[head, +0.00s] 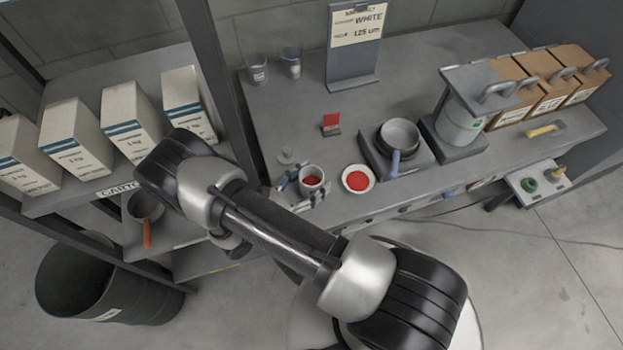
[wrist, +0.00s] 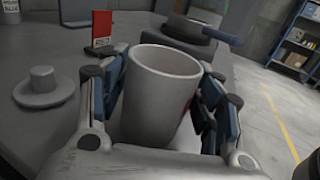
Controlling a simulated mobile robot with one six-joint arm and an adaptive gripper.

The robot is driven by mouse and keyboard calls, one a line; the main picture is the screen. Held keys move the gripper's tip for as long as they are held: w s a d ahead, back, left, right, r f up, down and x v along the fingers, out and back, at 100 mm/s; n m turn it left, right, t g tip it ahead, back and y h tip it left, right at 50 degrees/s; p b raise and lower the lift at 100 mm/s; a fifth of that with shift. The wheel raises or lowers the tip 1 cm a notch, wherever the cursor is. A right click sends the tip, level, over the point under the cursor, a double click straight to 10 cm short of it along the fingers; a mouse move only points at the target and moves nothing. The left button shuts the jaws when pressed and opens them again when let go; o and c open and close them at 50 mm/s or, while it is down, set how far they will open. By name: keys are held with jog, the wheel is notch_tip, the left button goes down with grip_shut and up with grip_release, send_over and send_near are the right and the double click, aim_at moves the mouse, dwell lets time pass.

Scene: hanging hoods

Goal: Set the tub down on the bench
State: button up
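The tub (head: 312,175) is a small pale round cup with red inside in the head view. It fills the middle of the wrist view (wrist: 160,95), upright or nearly so, with a bit of red on its right side. My gripper (head: 305,187) has a finger on each side of the tub, seen closely in the wrist view (wrist: 163,85), and looks shut on it. The tub is at the front edge of the grey bench (head: 400,80).
A white dish with red contents (head: 358,179) is right of the tub. A grey knobbed lid (wrist: 43,86) and a red card (head: 331,124) are close by. A pan (head: 399,136) stands further right. The bench behind the card has free room.

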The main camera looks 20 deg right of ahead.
jog(key=shift+r, duration=0.1)
jog(key=shift+a+r, duration=0.15)
jog(key=p+v, duration=0.1)
jog(key=v, duration=1)
jog(key=shift+s+a, duration=0.2)
jog(key=shift+a, duration=0.1)
jog(key=shift+a, duration=0.1)
